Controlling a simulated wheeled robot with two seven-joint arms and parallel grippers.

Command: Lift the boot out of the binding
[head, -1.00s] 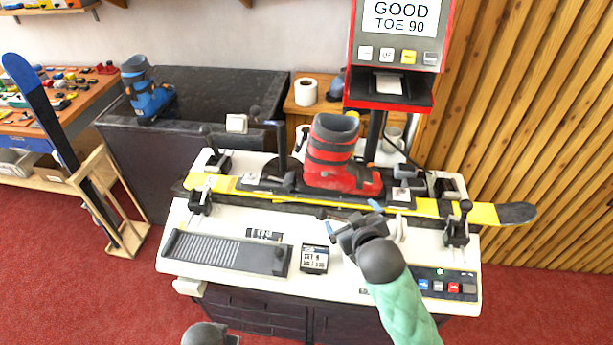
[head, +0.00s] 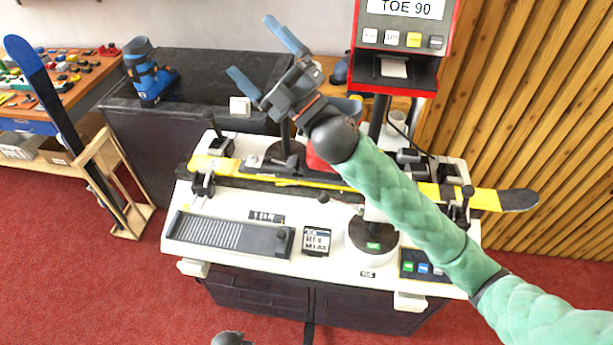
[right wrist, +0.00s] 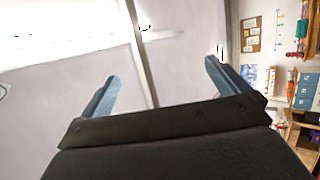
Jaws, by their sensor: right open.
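The red boot (head: 316,161) stands over the yellow ski (head: 428,190) on the bench. In the head view my right arm hides most of it. Only a red patch and part of its upper show around my wrist. The binding's dark part (head: 288,166) left of the boot is partly visible; I cannot tell whether it is open. My right gripper (head: 262,59) is raised above and left of the boot, pointing up and left. Its blue fingers are spread and empty; in the right wrist view the gripper (right wrist: 158,85) has only pale wall or ceiling beyond.
Clamps hold the ski near both ends. A blue boot (head: 147,75) stands on the dark cabinet (head: 205,75) at the back left. The white bench front has a ridged tray (head: 225,235).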

